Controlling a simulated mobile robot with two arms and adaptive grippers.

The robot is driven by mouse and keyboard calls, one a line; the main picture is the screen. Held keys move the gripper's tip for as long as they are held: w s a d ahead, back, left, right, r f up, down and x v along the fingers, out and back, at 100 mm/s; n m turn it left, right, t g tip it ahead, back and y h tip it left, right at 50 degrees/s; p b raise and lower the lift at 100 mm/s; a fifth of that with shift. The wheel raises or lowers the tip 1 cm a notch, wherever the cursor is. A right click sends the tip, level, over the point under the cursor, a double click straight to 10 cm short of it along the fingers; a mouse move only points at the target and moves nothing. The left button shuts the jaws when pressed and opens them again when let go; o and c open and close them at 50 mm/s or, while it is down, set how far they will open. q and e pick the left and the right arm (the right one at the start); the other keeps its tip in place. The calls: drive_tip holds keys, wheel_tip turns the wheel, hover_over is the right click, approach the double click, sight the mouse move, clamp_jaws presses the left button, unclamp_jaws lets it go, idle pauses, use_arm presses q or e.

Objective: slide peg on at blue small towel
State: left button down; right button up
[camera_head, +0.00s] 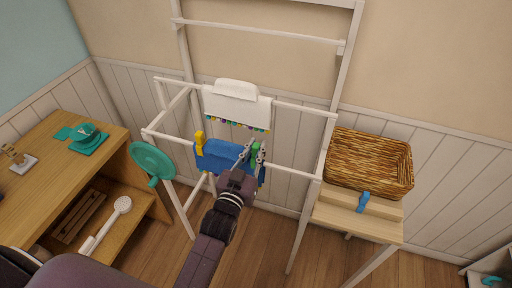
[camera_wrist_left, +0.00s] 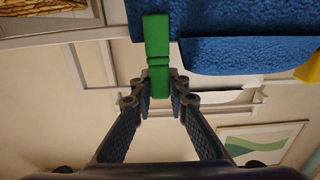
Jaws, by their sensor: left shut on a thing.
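The blue small towel (camera_head: 222,157) hangs over the front rail of a white drying rack; it also shows along the top of the left wrist view (camera_wrist_left: 245,55). A yellow peg (camera_head: 200,143) sits on its left end, and its edge shows in the wrist view (camera_wrist_left: 309,68). My left gripper (camera_head: 253,155) is at the towel's right end, shut on a green peg (camera_wrist_left: 157,45). The green peg (camera_head: 256,153) overlaps the towel's right part. I cannot tell whether its jaws straddle the cloth. My right gripper is not in view.
A white towel (camera_head: 236,103) hangs on the rear rail of the rack (camera_head: 296,169). A wicker basket (camera_head: 370,161) and a blue peg (camera_head: 363,202) are on a wooden stand at right. A teal round object (camera_head: 152,160) is by the rack's left side, near a wooden desk (camera_head: 40,188).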

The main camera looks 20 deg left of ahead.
use_arm(q)
drive_tip(key=shift+f, duration=0.5)
drive_tip(key=c, duration=1.8)
unclamp_jaws()
wheel_tip(320, 180, up, 10)
drive_tip(key=shift+r, duration=0.1)
